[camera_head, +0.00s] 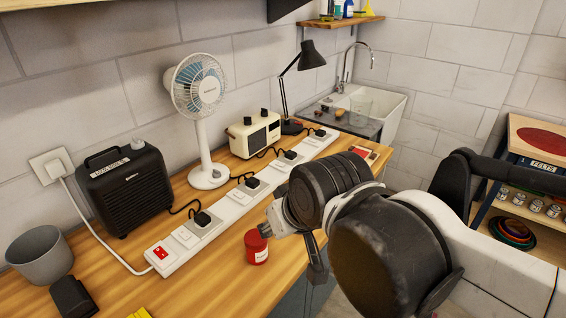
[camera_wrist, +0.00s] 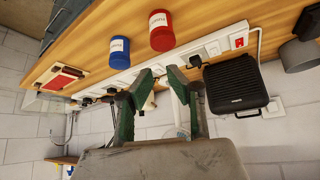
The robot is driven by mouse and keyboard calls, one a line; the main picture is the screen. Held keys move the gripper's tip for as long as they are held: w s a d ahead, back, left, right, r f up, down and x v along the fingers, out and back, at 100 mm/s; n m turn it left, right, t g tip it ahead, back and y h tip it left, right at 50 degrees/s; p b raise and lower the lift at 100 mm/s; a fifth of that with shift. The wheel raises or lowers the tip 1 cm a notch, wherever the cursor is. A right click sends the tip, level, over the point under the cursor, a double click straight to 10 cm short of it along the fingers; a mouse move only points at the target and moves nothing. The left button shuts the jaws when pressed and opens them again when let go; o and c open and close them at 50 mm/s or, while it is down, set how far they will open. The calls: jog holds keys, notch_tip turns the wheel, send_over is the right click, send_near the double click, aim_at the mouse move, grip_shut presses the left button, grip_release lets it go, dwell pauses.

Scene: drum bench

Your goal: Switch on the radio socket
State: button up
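A long white power strip (camera_head: 232,206) runs along the bench with several black plugs in it. Its red main switch (camera_head: 160,253) is at the near end and also shows in the wrist view (camera_wrist: 238,42). The cream radio (camera_head: 255,134) stands behind the strip; its dark cord appears to run to a plug (camera_head: 290,155) further along. The small switch there is too small to read. My gripper (camera_wrist: 160,75) is open and empty in the wrist view, its fingers apart beneath the strip's image. In the head view my arm hides most of it, right of the strip.
A red jar (camera_head: 257,247) stands close to the gripper; a blue jar (camera_wrist: 119,52) shows in the wrist view. Behind the strip are a fan (camera_head: 199,95), a black speaker-like box (camera_head: 126,192) and a desk lamp (camera_head: 312,56). A grey cup (camera_head: 40,256) stands at left.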

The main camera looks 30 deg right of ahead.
aim_at(281, 164)
jog(key=shift+n+y, duration=0.3)
jog(key=shift+n, duration=0.2)
jog(key=w+d+r, duration=0.1)
jog(key=w, duration=0.2)
jog(key=w+d+r, duration=0.1)
jog(key=w, duration=0.2)
jog(key=w+d+r, duration=0.1)
jog(key=w, duration=0.1)
jog(key=shift+w+r, duration=0.35)
jog(key=shift+w, duration=0.05)
grip_shut()
jog(key=w+d+f+n+y+p, duration=0.1)
jog(key=w+d+f+n, duration=0.1)
jog(key=w+d, duration=0.9)
jog(key=w+d+f+n+y+p, duration=0.1)
jog(key=w+d+f, duration=0.3)
jog(key=w+d, duration=0.7)
jog(key=w, duration=0.2)
jog(key=shift+w+d+f+n, duration=0.15)
jog(key=shift+w+d+n, duration=0.25)
jog(key=shift+f, duration=0.1)
